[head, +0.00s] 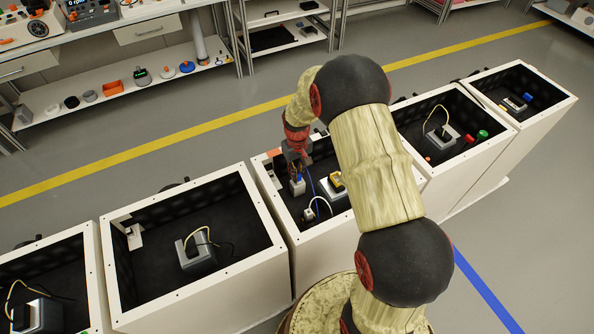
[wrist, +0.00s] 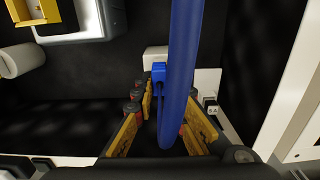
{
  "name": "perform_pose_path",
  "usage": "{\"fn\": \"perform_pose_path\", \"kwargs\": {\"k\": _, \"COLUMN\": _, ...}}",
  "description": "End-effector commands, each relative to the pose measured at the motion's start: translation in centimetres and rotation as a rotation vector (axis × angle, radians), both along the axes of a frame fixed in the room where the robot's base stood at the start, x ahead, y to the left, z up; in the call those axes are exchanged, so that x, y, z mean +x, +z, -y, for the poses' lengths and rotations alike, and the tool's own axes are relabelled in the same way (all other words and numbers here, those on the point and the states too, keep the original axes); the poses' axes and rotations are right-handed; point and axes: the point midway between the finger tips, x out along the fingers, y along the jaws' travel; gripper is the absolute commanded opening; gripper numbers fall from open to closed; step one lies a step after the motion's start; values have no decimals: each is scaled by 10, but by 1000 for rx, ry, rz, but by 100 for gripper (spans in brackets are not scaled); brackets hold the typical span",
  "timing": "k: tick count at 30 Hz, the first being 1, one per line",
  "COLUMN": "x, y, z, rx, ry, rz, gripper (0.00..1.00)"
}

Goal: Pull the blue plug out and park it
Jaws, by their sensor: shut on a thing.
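My gripper (wrist: 163,98) is shut on the blue plug (wrist: 158,74), which shows between and just beyond the fingertips in the wrist view. A thick blue cable (wrist: 183,50) runs from it across the view and hides part of the right finger. A pale block (wrist: 155,54) lies right at the plug's far end; I cannot tell whether the plug is seated in it. In the head view my gripper (head: 297,166) points down into the middle cabinet (head: 270,203), above a small light block (head: 298,187). The plug itself is barely visible there.
A light device with a yellow part (head: 337,181) and a white plug with a pale cable (head: 309,213) are in the same cabinet. A small dark connector (wrist: 211,108) sits on a white strip beside the cabinet wall. Neighbouring open cabinets (head: 190,245) stand on both sides.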

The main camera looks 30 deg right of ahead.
Motion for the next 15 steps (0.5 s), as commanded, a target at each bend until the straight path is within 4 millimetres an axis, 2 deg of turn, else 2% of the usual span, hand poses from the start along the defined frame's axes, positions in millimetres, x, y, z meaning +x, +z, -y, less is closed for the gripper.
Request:
{"fn": "perform_pose_path", "kwargs": {"k": 12, "x": 0, "y": -5, "z": 0, "rx": 0, "ry": 0, "rz": 0, "gripper": 0}}
{"fn": "perform_pose_path", "kwargs": {"k": 13, "x": 0, "y": -5, "z": 0, "rx": 0, "ry": 0, "rz": 0, "gripper": 15}}
{"fn": "perform_pose_path", "kwargs": {"k": 15, "x": 0, "y": -5, "z": 0, "rx": 0, "ry": 0, "rz": 0, "gripper": 19}}
